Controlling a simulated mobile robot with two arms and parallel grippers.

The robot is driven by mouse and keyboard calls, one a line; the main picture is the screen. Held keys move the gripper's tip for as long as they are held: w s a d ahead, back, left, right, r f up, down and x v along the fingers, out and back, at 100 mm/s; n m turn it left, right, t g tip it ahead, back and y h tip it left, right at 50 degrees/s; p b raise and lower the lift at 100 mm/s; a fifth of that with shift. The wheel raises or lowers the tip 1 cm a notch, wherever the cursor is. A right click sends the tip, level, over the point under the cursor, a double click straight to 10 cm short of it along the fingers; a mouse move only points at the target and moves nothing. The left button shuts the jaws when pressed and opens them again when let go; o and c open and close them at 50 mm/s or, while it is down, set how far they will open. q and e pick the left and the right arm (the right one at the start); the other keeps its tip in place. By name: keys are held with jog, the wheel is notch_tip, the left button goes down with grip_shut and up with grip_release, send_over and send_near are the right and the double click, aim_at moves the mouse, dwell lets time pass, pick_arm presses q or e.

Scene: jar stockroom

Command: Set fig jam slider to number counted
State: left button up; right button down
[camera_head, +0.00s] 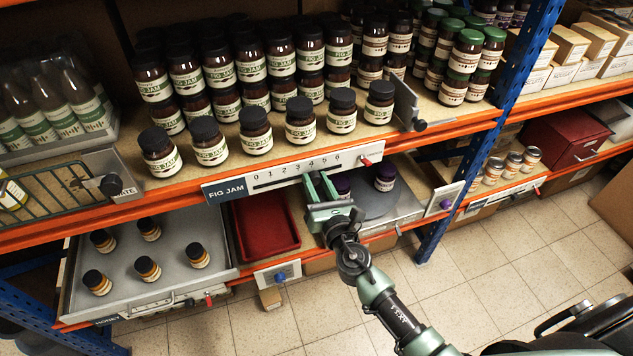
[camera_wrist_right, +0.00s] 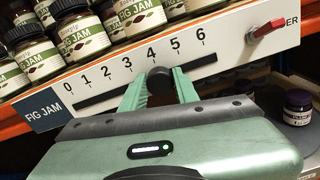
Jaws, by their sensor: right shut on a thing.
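The fig jam slider is a white scale plate (camera_head: 293,175) numbered 0 to 6 on the orange shelf edge, with a dark slot. In the right wrist view its round black knob (camera_wrist_right: 159,79) sits at about the 4; its exact mark is hard to tell. My right gripper (camera_head: 320,183) is shut on the knob, with its green fingers on either side; the fingers also show in the right wrist view (camera_wrist_right: 160,88). In the head view the gripper hides the knob. Fig jam jars (camera_head: 222,70) stand on the shelf above, including a front row of several (camera_head: 300,126). My left gripper is not in view.
A red lever (camera_wrist_right: 268,29) sits at the plate's right end. Below are a red tray (camera_head: 265,228), a grey round plate with purple-lidded jars (camera_head: 384,178), and a grey honey tray (camera_head: 170,262). A blue post (camera_head: 505,90) stands to the right.

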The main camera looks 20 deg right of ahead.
aim_at(340, 165)
jog(key=shift+d, duration=0.1)
jog(key=d+b, duration=0.1)
jog(key=d, duration=0.6)
jog(key=shift+w+d, duration=0.1)
jog(key=c, duration=1.5)
grip_release()
jog(key=o, duration=0.4)
jog(key=shift+o, duration=0.2)
jog(key=shift+d, duration=0.1)
